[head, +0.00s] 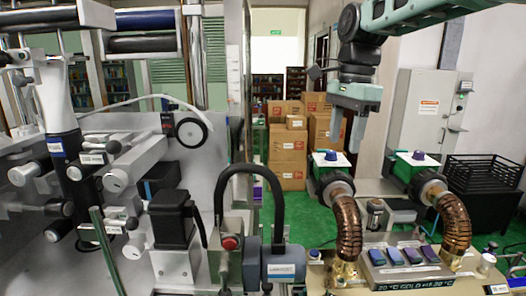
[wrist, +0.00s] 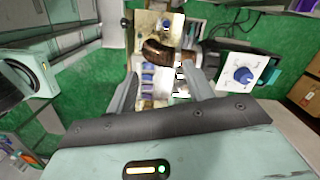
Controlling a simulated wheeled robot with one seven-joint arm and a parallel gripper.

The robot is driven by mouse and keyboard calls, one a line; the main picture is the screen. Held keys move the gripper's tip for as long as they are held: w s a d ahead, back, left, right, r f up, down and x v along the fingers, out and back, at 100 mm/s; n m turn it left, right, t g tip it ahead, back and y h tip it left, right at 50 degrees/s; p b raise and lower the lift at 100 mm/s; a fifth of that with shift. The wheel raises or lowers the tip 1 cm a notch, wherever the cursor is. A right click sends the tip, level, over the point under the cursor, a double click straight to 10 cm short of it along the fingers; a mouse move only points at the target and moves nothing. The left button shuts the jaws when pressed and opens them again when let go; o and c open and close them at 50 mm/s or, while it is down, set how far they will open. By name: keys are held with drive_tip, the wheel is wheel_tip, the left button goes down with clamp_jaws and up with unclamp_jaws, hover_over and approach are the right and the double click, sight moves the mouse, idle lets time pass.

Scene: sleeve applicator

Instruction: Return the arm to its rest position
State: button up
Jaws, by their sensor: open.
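My gripper (head: 346,130) hangs from my pale green arm in the upper right of the head view, fingers pointing down. It is raised in the air, above and apart from the machine. In the wrist view my gripper (wrist: 163,95) shows two grey fingers spread wide with nothing held between them. The sleeve applicator's panel lies well beyond the fingertips there.
Two copper hoses (head: 347,228) (head: 455,222) rise from the bench at right, with blue-knobbed boxes (head: 330,160) (head: 418,158) above. A button panel (head: 405,258) sits between them. The large roller machine (head: 120,170) fills the left. Cardboard boxes (head: 288,140) stand behind on green floor.

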drive_tip(key=s+a+f+n+b, duration=0.3)
drive_tip(key=s+f+n, duration=0.3)
drive_tip(key=s+f, duration=0.2)
drive_tip(key=s+a+f+n+b, duration=0.2)
drive_tip(key=s+a+f+n, duration=0.1)
drive_tip(key=s+f+n, duration=0.4)
drive_tip(key=s+d+f+n+b, duration=0.3)
drive_tip(key=s+f+n, duration=0.6)
drive_tip(key=s, duration=0.7)
wheel_tip(320, 180, down, 3)
drive_tip(key=shift+s+d+f, duration=0.1)
drive_tip(key=shift+s+d, duration=0.1)
